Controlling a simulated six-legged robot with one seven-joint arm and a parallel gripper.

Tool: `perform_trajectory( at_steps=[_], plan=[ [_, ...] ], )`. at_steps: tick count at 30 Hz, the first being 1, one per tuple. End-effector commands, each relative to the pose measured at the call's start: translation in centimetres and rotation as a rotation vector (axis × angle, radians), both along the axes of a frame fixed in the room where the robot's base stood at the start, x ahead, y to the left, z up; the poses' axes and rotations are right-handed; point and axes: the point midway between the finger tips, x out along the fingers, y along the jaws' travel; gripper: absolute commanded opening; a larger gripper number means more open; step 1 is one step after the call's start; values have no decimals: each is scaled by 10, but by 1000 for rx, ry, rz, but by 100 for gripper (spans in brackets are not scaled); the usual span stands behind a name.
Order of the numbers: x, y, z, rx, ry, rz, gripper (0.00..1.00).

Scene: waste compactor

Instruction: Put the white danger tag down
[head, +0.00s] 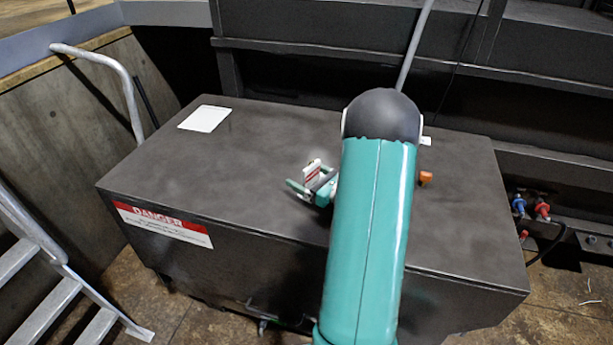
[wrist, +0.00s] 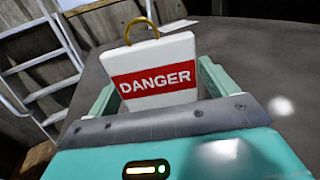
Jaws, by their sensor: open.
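In the wrist view the tag (wrist: 153,72) shows a red DANGER band and a brass-coloured ring on top. My gripper (head: 308,188) is low over the box top, its fingers open on either side of the tag. The wrist view shows my gripper's teal fingers (wrist: 157,88) flanking it. The tag's lower edge is hidden behind the gripper body, so I cannot tell whether it touches the box.
A white sheet (head: 205,118) lies at the box top's back left. An orange piece (head: 425,178) sits right of my arm. A metal ladder (head: 45,290) and railing stand at left. Red and blue fittings (head: 530,207) are at right. The box top's left part is mostly clear.

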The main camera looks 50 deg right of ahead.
Motion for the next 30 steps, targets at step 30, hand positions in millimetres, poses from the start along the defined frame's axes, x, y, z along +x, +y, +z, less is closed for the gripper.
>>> perform_trajectory(
  at_steps=[30],
  plan=[
    [-120, -10, 3, 0, 0, 0, 85]
  ],
)
